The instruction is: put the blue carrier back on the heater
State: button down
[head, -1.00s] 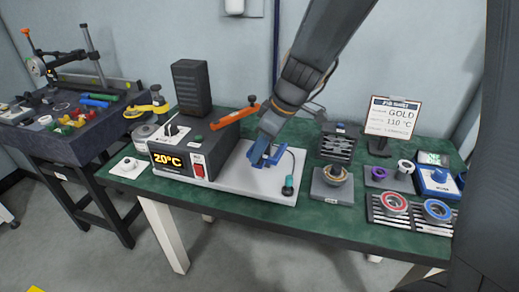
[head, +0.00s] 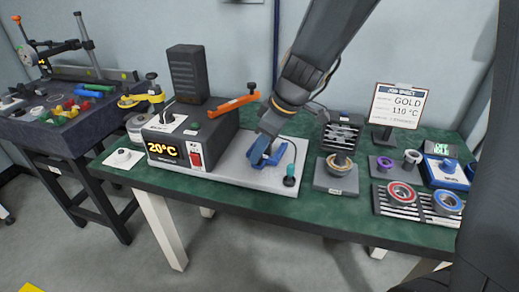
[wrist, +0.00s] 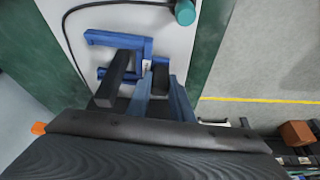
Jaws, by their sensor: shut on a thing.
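The blue carrier (head: 265,154) is over the right part of a light grey base plate (head: 240,174); whether it touches the plate is unclear. In the wrist view the carrier (wrist: 122,40) is a blue angular frame, partly hidden by the dark fingers. My gripper (head: 263,147) points down and is shut on the carrier; the wrist view shows its fingers (wrist: 138,76) close around a blue part.
An orange lever (head: 233,106) reaches out from above the heater. A teal-capped probe (head: 290,181) with a black cable lies right of the carrier. A grey stand with a ring (head: 338,165), a job sheet (head: 398,104) and slotted trays fill the table's right side.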

jog(key=shift+f+b, duration=0.65)
jog(key=shift+b, duration=0.1)
dwell(0.8)
jog(key=c, duration=1.5)
grip_release()
jog(key=shift+r+p, duration=3.65)
jog(key=shift+r, duration=1.85)
jog(key=s+d+f+m+h, duration=0.1)
jog(key=s+d+f+m, duration=0.1)
jog(key=s+d+m, duration=0.2)
jog(key=s+d+f+m+g+h, duration=0.1)
jog(key=s+d+f+m, duration=0.2)
jog(key=s+d, duration=0.3)
jog(key=s+d+f+m+h, duration=0.2)
jog(key=s+d+m, duration=0.3)
jog(key=shift+s+d+f+g, duration=0.25)
jog(key=shift+d+g, duration=0.05)
jog(key=shift+d, duration=0.05)
